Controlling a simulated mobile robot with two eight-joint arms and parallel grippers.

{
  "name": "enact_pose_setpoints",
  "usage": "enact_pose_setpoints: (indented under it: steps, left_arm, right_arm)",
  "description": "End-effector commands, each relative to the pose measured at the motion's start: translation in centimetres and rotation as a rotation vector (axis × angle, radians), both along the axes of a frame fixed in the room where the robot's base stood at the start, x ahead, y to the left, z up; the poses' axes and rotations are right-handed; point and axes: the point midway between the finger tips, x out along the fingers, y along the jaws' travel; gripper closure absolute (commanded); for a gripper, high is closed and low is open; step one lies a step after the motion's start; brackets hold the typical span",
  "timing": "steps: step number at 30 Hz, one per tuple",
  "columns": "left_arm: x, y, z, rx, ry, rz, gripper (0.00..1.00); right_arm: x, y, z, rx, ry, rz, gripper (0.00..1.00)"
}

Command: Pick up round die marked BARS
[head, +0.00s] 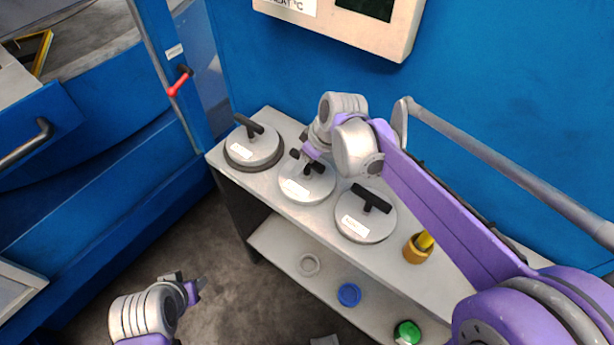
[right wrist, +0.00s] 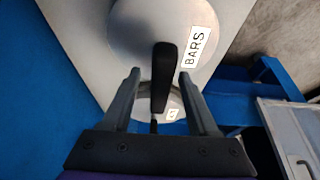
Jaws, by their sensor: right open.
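The round die marked BARS (right wrist: 150,22) is a grey disc with a white label and a black bar handle (right wrist: 164,68). In the head view it appears to be the middle die (head: 318,190) on the shelf top. My right gripper (head: 309,153) is over this die. In the right wrist view my right gripper (right wrist: 159,75) is open, with one finger on each side of the handle; I cannot tell whether they touch it. My left gripper (head: 196,288) is low at the left, away from the dies; its jaw opening is unclear.
Similar dies stand at the left (head: 253,153) and right (head: 362,228) of the shelf top (head: 275,122). A yellow-orange holder (head: 415,250) stands further right. Blue (head: 349,294) and green (head: 407,332) round things lie on the lower shelf. A blue wall stands behind.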

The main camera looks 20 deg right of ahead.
Motion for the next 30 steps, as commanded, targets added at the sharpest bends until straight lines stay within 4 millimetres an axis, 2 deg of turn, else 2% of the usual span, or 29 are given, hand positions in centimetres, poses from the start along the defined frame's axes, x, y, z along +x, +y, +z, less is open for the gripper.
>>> enact_pose_setpoints:
  steps: [3,11,21,30]
  left_arm:
    - [-0.04,0.0,-0.13,0.0,0.001,0.0,0.5]
    - [-0.04,0.0,-0.12,0.0,0.001,0.0,0.5]
    - [-0.04,0.0,-0.12,0.0,0.001,0.0,0.5]
    - [-0.04,0.0,-0.12,0.0,0.001,0.0,0.5]
  right_arm:
    - [0.31,0.29,-1.11,0.0,0.0,0.001,0.4]
    - [0.36,0.33,-1.29,0.0,0.0,0.001,0.4]
    - [0.34,0.31,-1.26,0.0,0.0,0.0,1.0]
    - [0.35,0.31,-1.25,-0.001,-0.001,0.0,1.0]
